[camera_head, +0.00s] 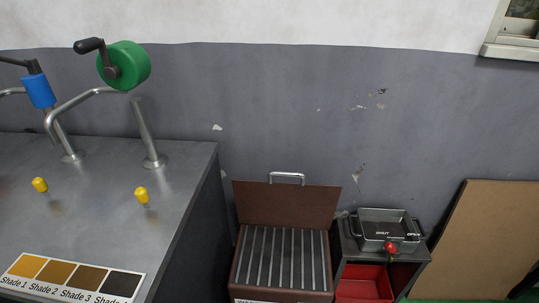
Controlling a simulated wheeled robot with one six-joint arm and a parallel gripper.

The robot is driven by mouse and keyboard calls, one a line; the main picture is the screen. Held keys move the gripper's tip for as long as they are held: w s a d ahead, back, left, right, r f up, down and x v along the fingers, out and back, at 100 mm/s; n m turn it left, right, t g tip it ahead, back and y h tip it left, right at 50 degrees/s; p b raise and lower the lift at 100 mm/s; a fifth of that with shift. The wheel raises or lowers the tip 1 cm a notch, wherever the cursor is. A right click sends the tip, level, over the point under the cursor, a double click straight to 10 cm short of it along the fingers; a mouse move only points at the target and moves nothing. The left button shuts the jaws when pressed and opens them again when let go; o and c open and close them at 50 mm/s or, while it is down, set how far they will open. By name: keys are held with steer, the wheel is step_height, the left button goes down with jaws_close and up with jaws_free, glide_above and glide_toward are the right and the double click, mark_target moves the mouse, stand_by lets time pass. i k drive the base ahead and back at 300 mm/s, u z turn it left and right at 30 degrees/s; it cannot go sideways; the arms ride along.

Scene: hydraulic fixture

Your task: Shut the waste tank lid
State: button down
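The waste tank (235,288) is a brown box at the lower middle of the head view, with a grate of parallel metal bars (284,258) across its open top. Its brown lid (285,205) stands raised at the back, tilted up near the wall. A silver handle (287,177) sits on the lid's upper edge. The front of the tank is cut off by the bottom of the picture. My gripper is not in view.
Left of the tank stands a grey metal bench (110,215) with pipes, a green crank wheel (128,65) and yellow knobs. On the right, a small stand holds a grey tray (386,230) above a red bin (364,284). A brown board (478,240) leans at the far right.

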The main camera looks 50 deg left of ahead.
mark_target(271, 203)
steer(key=u, duration=0.5)
steer(key=i, duration=0.6)
steer(key=u, duration=1.15)
steer(key=i, duration=0.45)
steer(key=u, duration=0.35)
